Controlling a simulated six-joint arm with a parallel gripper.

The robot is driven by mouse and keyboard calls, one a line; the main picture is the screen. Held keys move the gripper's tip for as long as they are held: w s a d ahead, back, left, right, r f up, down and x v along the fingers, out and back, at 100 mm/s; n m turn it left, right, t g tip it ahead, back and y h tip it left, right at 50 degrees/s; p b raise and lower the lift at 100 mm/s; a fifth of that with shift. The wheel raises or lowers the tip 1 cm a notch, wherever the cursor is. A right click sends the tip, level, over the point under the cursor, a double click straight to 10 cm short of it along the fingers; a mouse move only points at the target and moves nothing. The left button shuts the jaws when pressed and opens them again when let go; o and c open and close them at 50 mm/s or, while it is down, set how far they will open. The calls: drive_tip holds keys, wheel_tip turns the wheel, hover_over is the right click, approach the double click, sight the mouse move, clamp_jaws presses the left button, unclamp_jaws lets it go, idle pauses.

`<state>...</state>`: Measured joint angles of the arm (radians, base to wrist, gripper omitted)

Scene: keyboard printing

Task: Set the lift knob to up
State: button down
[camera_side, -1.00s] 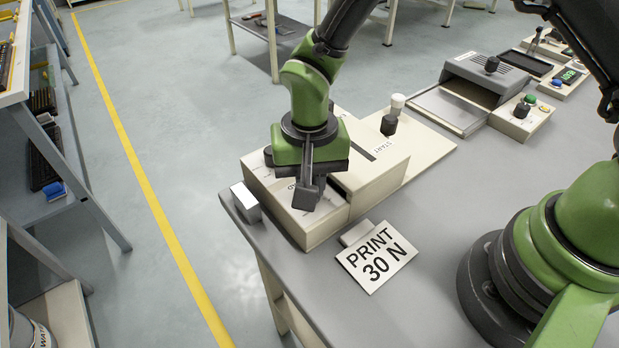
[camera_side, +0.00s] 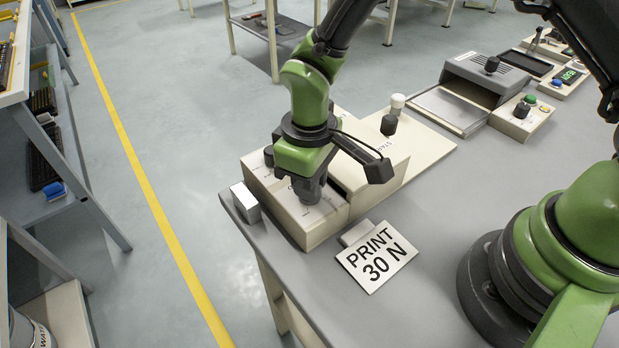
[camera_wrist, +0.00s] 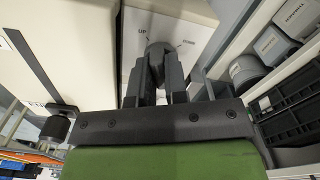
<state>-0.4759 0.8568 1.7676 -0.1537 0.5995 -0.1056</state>
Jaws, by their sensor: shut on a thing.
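The lift knob (camera_wrist: 158,50) is a dark round knob on the cream panel, with an "UP" label to its left and another label, too small to read surely, to its right in the wrist view. My gripper (camera_wrist: 157,72) is shut on the knob, one finger on each side. In the side view my gripper (camera_side: 308,192) reaches down onto the front box of the cream machine (camera_side: 318,225) and hides the knob. Which label the knob points at cannot be told.
A "PRINT 30 N" sign (camera_side: 377,257) stands in front of the machine. A small white-faced block (camera_side: 246,201) sits at the left table edge. A dark knob (camera_side: 389,124) and a white-topped post (camera_side: 397,104) stand behind.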

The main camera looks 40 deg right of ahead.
drive_tip(key=shift+n, duration=2)
drive_tip(key=c, duration=1.1)
unclamp_jaws()
drive_tip(key=shift+c, duration=0.2)
drive_tip(key=shift+r, duration=0.15)
wheel_tip(320, 180, up, 10)
